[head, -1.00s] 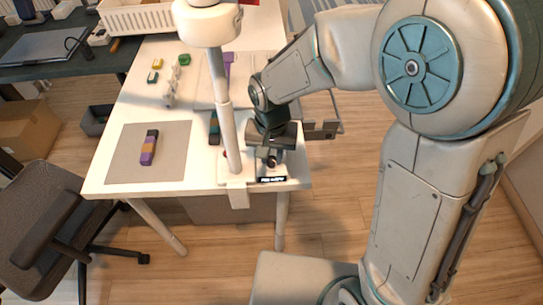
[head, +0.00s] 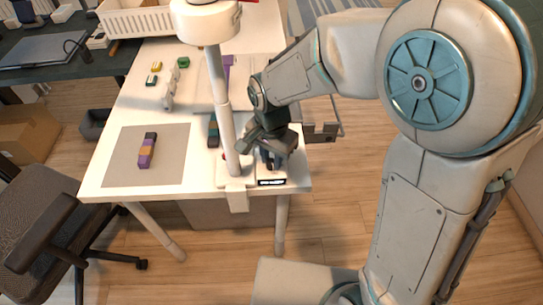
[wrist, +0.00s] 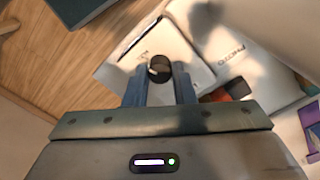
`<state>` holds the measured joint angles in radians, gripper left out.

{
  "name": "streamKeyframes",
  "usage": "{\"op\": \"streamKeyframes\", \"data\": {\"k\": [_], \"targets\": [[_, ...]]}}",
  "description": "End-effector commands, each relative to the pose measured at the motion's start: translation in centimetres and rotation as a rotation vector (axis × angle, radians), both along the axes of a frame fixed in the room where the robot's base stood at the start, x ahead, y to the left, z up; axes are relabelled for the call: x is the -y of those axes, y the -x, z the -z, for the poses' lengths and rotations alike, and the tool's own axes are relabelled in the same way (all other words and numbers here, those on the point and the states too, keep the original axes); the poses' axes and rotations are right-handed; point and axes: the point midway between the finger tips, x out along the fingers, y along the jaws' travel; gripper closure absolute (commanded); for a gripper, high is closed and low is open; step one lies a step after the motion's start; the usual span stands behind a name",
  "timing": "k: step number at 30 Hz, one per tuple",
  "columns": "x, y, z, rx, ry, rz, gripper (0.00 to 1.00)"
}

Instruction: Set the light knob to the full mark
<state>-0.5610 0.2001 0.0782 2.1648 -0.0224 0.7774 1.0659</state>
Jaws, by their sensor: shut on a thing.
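The light knob (wrist: 160,68) is a small round black knob with a pale mark, on a white panel (wrist: 118,72) in the wrist view. My gripper (wrist: 159,84) has its two blue-grey fingers closed on either side of it. The pale mark sits toward the knob's left side; small print on the panel beside it is too small to read. In the head view my gripper (head: 269,158) is down over the white unit at the table's front right corner and hides the knob. A black strip (head: 271,182) with white writing is on the unit's front edge.
A white lamp post (head: 219,90) stands just left of my gripper. A grey mat (head: 115,150) with a purple, orange and dark block bar (head: 147,150) lies at the left. A white box printed PHOTO (wrist: 250,60) lies near the knob in the wrist view.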

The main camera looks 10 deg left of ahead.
Motion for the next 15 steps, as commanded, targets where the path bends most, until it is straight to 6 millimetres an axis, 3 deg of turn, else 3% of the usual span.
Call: {"op": "streamKeyframes", "data": {"k": [8, 9, 10, 11, 15], "targets": [[-0.05, -0.10, -0.13, 0.003, -0.002, 0.002, 1.00], [-0.05, -0.10, -0.13, 0.003, -0.002, 0.002, 0.69], [-0.04, -0.09, -0.12, 0.003, -0.002, 0.002, 0.60], [-0.03, -0.08, -0.11, 0.002, -0.002, 0.001, 0.55], [-0.02, -0.05, -0.07, 0.002, -0.001, 0.001, 0.55]]}}
